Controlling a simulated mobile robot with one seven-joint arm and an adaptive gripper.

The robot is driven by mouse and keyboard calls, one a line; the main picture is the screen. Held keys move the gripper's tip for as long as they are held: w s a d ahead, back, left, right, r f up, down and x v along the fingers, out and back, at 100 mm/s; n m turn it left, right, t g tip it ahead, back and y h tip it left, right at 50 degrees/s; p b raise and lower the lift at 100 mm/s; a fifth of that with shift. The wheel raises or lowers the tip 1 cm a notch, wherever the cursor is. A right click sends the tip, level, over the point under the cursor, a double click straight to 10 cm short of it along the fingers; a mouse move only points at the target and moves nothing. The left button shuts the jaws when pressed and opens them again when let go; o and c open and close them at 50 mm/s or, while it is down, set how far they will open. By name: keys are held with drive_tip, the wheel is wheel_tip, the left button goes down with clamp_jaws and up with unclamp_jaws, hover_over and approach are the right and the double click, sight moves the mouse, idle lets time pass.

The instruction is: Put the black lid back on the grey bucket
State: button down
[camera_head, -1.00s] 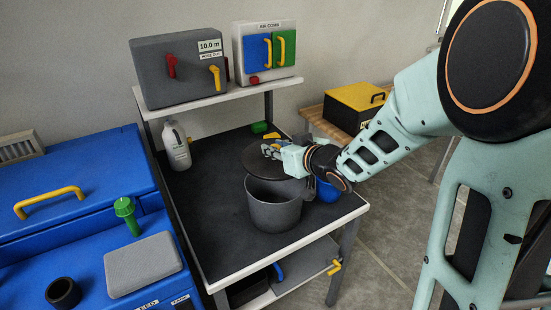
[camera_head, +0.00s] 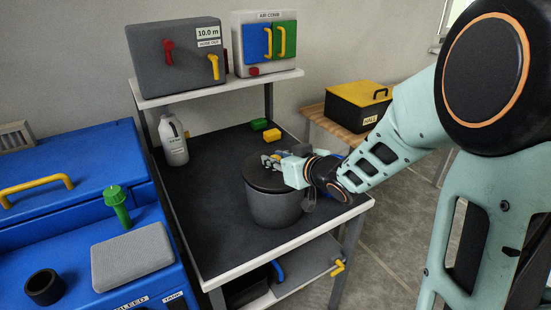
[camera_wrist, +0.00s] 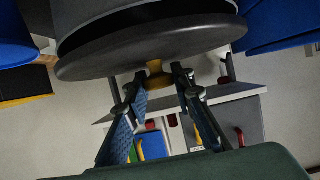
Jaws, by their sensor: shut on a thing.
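The grey bucket (camera_head: 275,210) stands upright near the front right of the dark cart top (camera_head: 215,215). The round black lid (camera_head: 258,178) covers the bucket's mouth in the head view. My gripper (camera_head: 272,161) is shut on the lid's small yellow handle, above the lid. In the upside-down wrist view, both fingertips (camera_wrist: 160,82) flank the yellow handle (camera_wrist: 155,70) under the black lid (camera_wrist: 150,50), and the bucket (camera_wrist: 130,12) shows beyond it. A dark band lies between lid and bucket; I cannot tell whether the lid is fully seated.
A white bottle (camera_head: 173,140) stands at the back left of the cart top. Green and yellow blocks (camera_head: 271,136) lie at the back. A shelf (camera_head: 220,92) with two boxes rises behind. A black and yellow box (camera_head: 358,105) sits on a wooden bench at right.

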drive_tip(key=shift+f+b, duration=0.5)
drive_tip(key=shift+f, duration=0.1)
idle(0.3)
drive_tip(key=c, duration=1.6)
unclamp_jaws()
